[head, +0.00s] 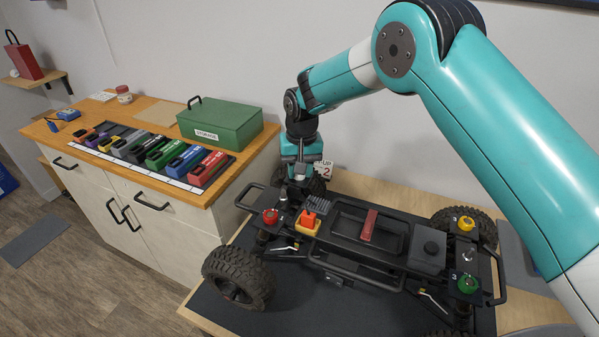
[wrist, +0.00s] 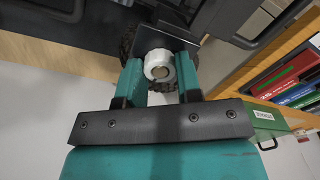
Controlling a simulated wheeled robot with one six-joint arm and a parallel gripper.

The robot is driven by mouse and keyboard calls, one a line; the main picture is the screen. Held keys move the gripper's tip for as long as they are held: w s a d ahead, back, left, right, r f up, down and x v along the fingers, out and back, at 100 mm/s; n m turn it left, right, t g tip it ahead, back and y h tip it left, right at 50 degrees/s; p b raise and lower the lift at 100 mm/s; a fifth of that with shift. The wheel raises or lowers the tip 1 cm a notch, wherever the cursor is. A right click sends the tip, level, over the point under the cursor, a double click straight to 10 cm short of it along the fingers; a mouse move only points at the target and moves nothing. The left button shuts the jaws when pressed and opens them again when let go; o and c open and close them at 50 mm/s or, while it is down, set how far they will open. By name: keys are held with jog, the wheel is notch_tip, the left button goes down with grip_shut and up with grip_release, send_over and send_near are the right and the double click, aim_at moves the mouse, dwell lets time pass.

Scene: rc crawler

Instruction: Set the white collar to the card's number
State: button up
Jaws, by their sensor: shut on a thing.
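The card (head: 324,169) stands just right of the gripper and reads "UP 2". Any number or mark on the white collar cannot be read.
The crawler also carries a red collar (head: 270,216), a yellow collar (head: 466,223) and a green collar (head: 467,284). A wooden-topped cabinet (head: 190,186) on the left holds a green storage box (head: 222,122) and several coloured cases. My arm spans the upper right.

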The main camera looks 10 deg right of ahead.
jog(key=shift+n, duration=0.6)
jog(key=shift+r, duration=0.1)
jog(key=o, duration=0.9)
jog(key=shift+o, duration=0.2)
notch_tip(320, 180, up, 17)
jog(key=b, duration=0.3)
jog(key=shift+d+r+b, duration=0.15)
jog(key=shift+d+b, duration=0.15)
jog(key=shift+d, duration=0.05)
jog(key=shift+s, duration=0.1)
